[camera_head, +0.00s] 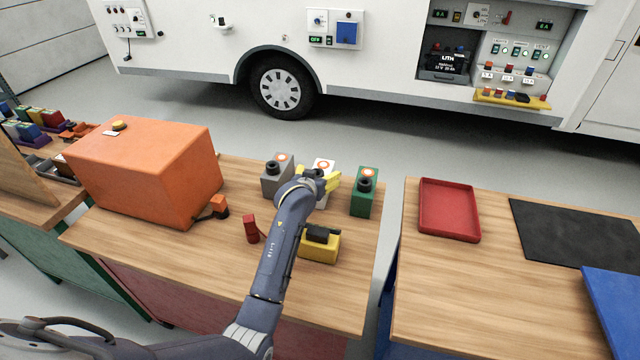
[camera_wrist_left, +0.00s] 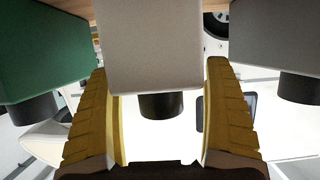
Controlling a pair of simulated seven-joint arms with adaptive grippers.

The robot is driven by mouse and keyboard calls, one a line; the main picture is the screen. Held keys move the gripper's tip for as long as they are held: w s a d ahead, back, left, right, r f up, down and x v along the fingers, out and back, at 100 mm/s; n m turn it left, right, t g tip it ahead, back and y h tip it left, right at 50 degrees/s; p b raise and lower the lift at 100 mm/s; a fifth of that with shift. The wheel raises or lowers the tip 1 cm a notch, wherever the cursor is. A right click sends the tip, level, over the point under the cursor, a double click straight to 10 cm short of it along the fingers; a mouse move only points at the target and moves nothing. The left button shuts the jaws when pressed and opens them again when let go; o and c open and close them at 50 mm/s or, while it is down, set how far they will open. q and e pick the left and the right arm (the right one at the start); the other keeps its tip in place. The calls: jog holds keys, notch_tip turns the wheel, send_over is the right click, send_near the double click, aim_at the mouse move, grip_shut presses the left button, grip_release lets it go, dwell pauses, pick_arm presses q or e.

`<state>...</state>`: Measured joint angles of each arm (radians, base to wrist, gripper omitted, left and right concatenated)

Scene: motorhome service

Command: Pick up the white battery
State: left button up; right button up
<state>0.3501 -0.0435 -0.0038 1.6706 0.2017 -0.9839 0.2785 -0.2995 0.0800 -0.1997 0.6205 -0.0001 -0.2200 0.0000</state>
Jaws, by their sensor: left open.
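The white battery (camera_head: 322,164) stands on the left wooden bench between a grey battery (camera_head: 277,178) and a green battery (camera_head: 363,196). My left gripper (camera_head: 326,183) is at the white battery and hides much of it in the head view. In the left wrist view the picture is upside down. I see gaps beside the knob. My right gripper is not in view.
A large orange box (camera_head: 145,170) stands left on the bench. A small red object (camera_head: 251,229) and a yellow battery-like block (camera_head: 318,248) with a black top lie near my left arm. Across a gap, the right bench holds a red tray (camera_head: 449,210) and a black mat (camera_head: 570,233).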

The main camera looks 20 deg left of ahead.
pick_arm(q)
jog(key=shift+x, duration=1.05)
jog(key=shift+c, duration=0.4)
jog(key=c, duration=1.5)
jog(key=shift+r, duration=0.15)
jog(key=shift+c, duration=0.5)
jog(key=shift+r, duration=0.1)
